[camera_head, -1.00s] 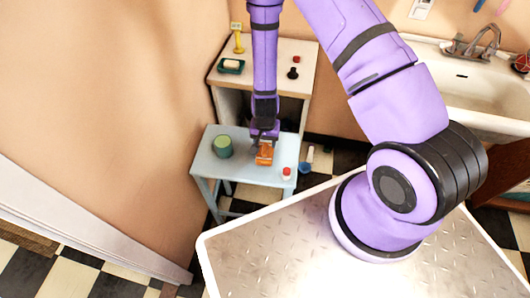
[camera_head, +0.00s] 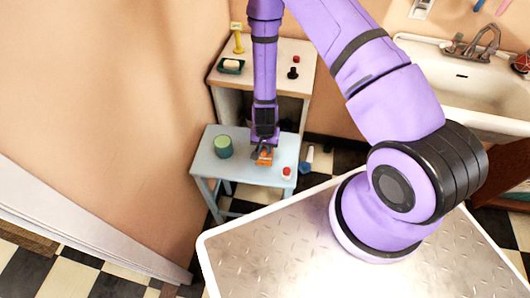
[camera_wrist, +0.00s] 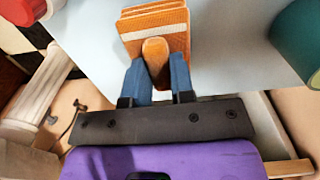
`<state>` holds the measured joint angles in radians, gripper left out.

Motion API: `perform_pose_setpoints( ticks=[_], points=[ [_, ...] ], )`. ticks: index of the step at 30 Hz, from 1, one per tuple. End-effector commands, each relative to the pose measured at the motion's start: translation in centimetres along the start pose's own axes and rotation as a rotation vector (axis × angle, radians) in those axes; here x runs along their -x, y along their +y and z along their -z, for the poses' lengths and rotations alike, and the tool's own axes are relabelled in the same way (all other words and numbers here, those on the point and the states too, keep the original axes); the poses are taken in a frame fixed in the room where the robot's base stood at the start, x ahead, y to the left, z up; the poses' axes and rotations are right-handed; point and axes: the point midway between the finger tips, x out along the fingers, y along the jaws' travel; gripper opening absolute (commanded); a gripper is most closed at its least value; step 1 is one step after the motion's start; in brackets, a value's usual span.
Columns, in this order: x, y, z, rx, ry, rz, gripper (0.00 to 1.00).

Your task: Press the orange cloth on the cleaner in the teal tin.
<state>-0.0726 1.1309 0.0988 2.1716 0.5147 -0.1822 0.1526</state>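The orange cloth (camera_head: 264,157) lies folded on the pale blue table (camera_head: 237,172). In the wrist view the cloth (camera_wrist: 166,22) shows a white stripe and a tan rounded grip (camera_wrist: 155,50) on it. My gripper (camera_head: 263,146) points down at the cloth. In the wrist view the blue fingers of my gripper (camera_wrist: 157,68) stand on both sides of the tan grip; whether they press on it is unclear. The teal tin (camera_head: 223,146) stands upright to the left of the cloth and shows in the wrist view's upper right (camera_wrist: 299,38). I cannot make out the cleaner inside it.
A red-topped white jar (camera_head: 287,172) stands on the table's right side. A higher shelf (camera_head: 270,52) behind holds a soap dish (camera_head: 231,66), a yellow stand (camera_head: 238,40) and small red and black items. A sink (camera_head: 470,95) is at the right; a wall borders the left.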

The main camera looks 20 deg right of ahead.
Motion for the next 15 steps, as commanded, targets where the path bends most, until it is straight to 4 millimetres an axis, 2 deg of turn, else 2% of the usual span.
perform_pose_setpoints(
  ticks=[15],
  points=[
    [0.2, -0.02, 0.02, 0.0, 0.0, 0.0, 0.0]
  ],
)
